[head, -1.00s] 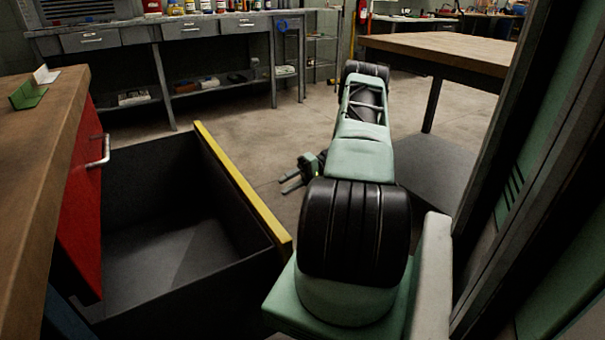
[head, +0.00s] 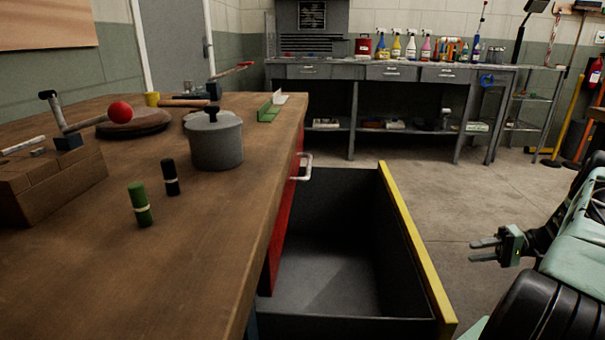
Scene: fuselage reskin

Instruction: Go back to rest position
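My gripper (head: 484,250) shows at the right of the head view, with its two fingers pointing left. The fingers are apart with a gap between them, and nothing shows in them. It hangs over the concrete floor, to the right of the open drawer and not touching it. My arm, pale green with black joints, runs off the right edge of the picture, so much of it is out of view.
The open drawer (head: 418,250), with a yellow front edge, looks empty and juts from the wooden workbench (head: 215,255). A grey pot (head: 215,140), green marker (head: 139,204) and black marker (head: 171,177) stand on the bench. A grey shelf bench (head: 355,72) lines the back.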

